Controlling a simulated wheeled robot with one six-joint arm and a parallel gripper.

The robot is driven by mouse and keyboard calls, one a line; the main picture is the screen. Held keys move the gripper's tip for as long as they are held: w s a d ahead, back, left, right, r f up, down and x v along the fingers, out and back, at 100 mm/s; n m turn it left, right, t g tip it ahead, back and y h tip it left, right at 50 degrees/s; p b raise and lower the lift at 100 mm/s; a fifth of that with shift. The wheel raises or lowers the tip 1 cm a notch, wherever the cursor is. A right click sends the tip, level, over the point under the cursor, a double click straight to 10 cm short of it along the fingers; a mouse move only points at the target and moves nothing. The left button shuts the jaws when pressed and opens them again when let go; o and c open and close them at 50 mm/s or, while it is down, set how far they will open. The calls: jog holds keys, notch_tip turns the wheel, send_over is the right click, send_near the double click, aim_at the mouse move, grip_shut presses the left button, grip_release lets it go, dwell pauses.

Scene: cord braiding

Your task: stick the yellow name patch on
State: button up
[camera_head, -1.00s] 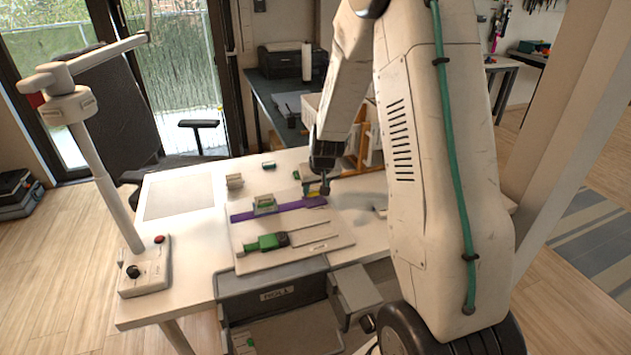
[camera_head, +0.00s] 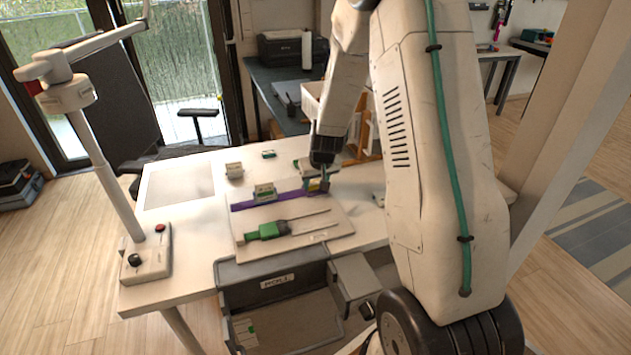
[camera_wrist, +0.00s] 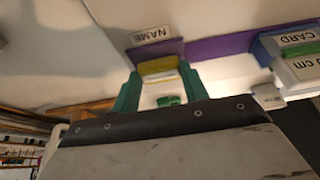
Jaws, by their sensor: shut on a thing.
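My gripper (camera_head: 318,186) is over the right end of the purple strap (camera_head: 285,199) on the table. In the wrist view, its green fingers (camera_wrist: 160,76) are shut on the yellow patch (camera_wrist: 158,65). A white NAME label (camera_wrist: 152,34) lies just beyond the patch, at the end of the purple strap (camera_wrist: 222,45). I cannot tell whether the patch touches the strap.
A pale board (camera_head: 335,230) with a green-handled tool (camera_head: 270,230) lies in front of the strap. A post with a control box (camera_head: 147,262) stands at left. An open drawer (camera_head: 275,290) is below the front edge.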

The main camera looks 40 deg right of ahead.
jog(key=shift+f, duration=0.3)
dwell(0.4)
jog(key=o, duration=1.3)
jog(key=shift+o, duration=0.2)
jog(key=shift+v, duration=3.05)
jog(key=shift+f, duration=0.1)
